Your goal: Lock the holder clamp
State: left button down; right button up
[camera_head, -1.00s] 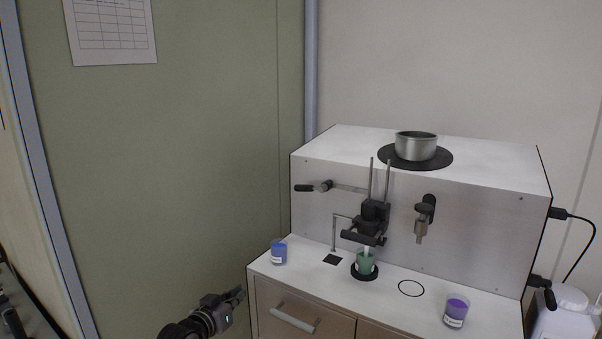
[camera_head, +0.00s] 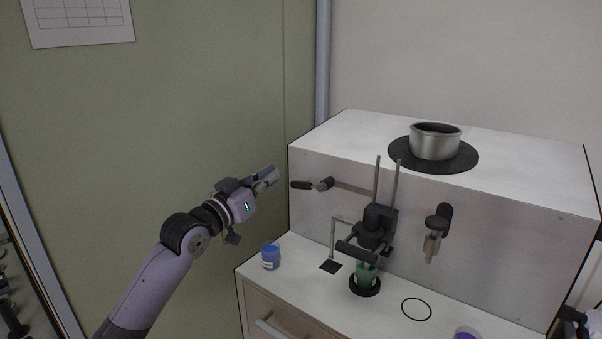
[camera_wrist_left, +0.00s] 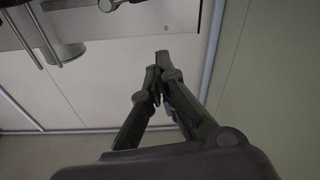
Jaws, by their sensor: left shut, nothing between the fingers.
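The holder (camera_head: 374,230) is a black block on two upright metal rods, at the front of the white analyser box. A side bar with a black-handled clamp lever (camera_head: 308,185) sticks out to the left of it; the handle lies about level. My left gripper (camera_head: 270,175) is shut and empty, a little left of the lever handle and apart from it. In the left wrist view its fingers (camera_wrist_left: 160,75) are together with nothing between them, and the rods show at upper left. A green-filled cup (camera_head: 365,273) stands under the holder.
A metal pot (camera_head: 436,141) sits on a black disc on top of the analyser box (camera_head: 485,230). A blue container (camera_head: 271,257) stands at the counter's left, and a purple one (camera_head: 467,334) at the lower right edge. A tap-like fitting (camera_head: 434,235) is right of the holder.

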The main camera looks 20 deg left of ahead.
pick_arm(q)
jog(key=r+p, duration=0.2)
jog(key=p, duration=0.2)
send_over(297, 185)
jog(key=shift+f, duration=0.25)
jog(key=f, duration=0.2)
jog(key=s+f+p, duration=0.1)
jog(key=f, duration=0.1)
jog(key=shift+s+d, duration=0.1)
jog(key=shift+s, duration=0.1)
pick_arm(e)
jog(key=r, duration=0.1)
jog(key=s+r, duration=0.1)
jog(key=r, duration=0.1)
jog(key=s+r, duration=0.1)
jog(key=r, duration=0.1)
jog(key=shift+s+r, duration=0.1)
jog(key=shift+s, duration=0.15)
pick_arm(q)
jog(key=shift+f, duration=0.1)
jog(key=shift+f+n, duration=0.3)
jog(key=shift+n, duration=0.4)
pick_arm(e)
jog(key=shift+w+a, duration=0.15)
jog(key=shift+a, duration=0.15)
